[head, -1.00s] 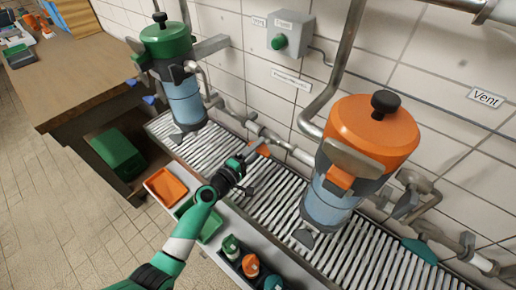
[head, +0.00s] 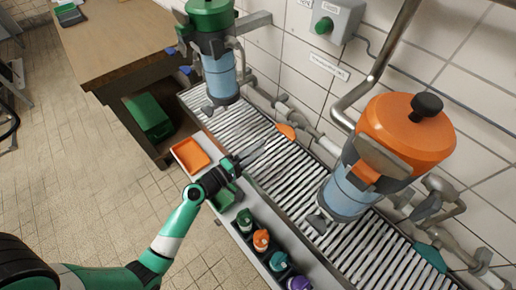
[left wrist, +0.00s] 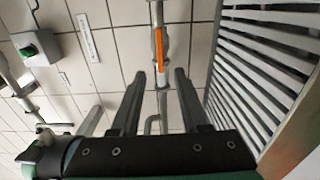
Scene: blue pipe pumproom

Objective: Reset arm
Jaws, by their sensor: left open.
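My left gripper (head: 256,153) is open and empty above the front edge of the slatted drain grate (head: 290,178). In the left wrist view its two fingers (left wrist: 158,85) stand apart with nothing between them. An orange handle (head: 287,131) sits on the wall pipe beyond the fingertips, apart from them. It also shows in the left wrist view (left wrist: 158,48). My right gripper is not in view.
An orange-lidded canister (head: 405,128) stands right, a green-lidded one (head: 212,55) at the back. An orange tray (head: 190,154) and a rack of small coloured bottles (head: 262,240) line the front ledge. The floor at left is open.

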